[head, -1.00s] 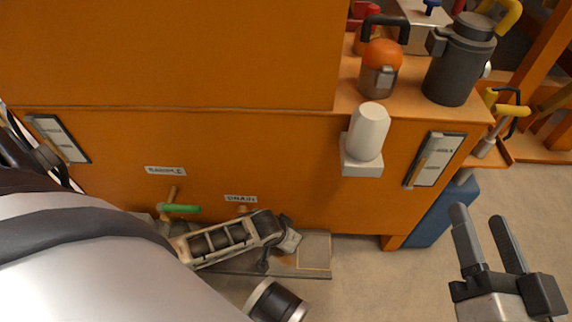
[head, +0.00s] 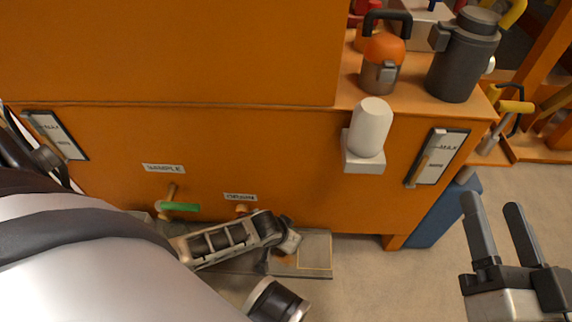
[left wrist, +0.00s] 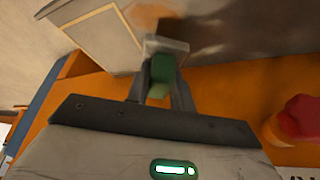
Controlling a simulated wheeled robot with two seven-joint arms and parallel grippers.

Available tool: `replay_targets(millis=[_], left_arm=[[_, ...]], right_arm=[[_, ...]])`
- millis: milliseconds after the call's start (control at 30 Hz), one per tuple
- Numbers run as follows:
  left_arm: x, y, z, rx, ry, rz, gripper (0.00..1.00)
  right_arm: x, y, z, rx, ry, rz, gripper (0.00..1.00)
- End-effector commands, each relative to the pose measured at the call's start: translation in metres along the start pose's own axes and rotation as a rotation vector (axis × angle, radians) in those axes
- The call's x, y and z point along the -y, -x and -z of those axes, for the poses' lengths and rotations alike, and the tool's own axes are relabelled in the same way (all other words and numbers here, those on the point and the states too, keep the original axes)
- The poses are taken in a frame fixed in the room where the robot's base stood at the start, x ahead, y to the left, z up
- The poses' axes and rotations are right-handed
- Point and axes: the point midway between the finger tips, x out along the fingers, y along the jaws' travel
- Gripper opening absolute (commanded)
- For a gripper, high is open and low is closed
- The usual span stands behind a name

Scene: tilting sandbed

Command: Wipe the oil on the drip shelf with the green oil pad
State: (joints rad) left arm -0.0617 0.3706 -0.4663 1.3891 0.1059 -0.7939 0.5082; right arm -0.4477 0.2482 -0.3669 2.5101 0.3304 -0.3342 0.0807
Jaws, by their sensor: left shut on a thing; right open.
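The drip shelf (head: 316,268) is a grey ledge low along the front of the orange cabinet. In the left wrist view the shelf (left wrist: 225,45) has a brown, glossy oil smear (left wrist: 205,32) just beyond my left gripper (left wrist: 160,88). That gripper is shut on the green oil pad (left wrist: 161,70), whose pale grey far end meets or nearly meets the shelf; contact is unclear. In the head view my left gripper is over the shelf, and its arm hides the pad and most of the oil. My right gripper (head: 499,235) is open and empty at the lower right, over the floor.
A green-handled sample valve (head: 180,206) and a drain valve (head: 242,208) stick out above the shelf. A red knob (left wrist: 300,115) is close at the right in the left wrist view. A white bottle (head: 370,127) is mounted on the cabinet front.

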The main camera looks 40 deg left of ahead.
Motion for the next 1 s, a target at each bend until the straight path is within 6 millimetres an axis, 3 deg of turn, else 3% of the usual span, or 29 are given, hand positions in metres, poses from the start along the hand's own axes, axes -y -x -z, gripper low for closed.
replay_targets(millis=[1000], left_arm=[[-0.001, -0.016, -0.008, -0.001, 0.000, 0.000, 0.00]], right_arm=[[-0.003, 0.001, -0.010, 0.000, 0.000, 0.000, 0.56]])
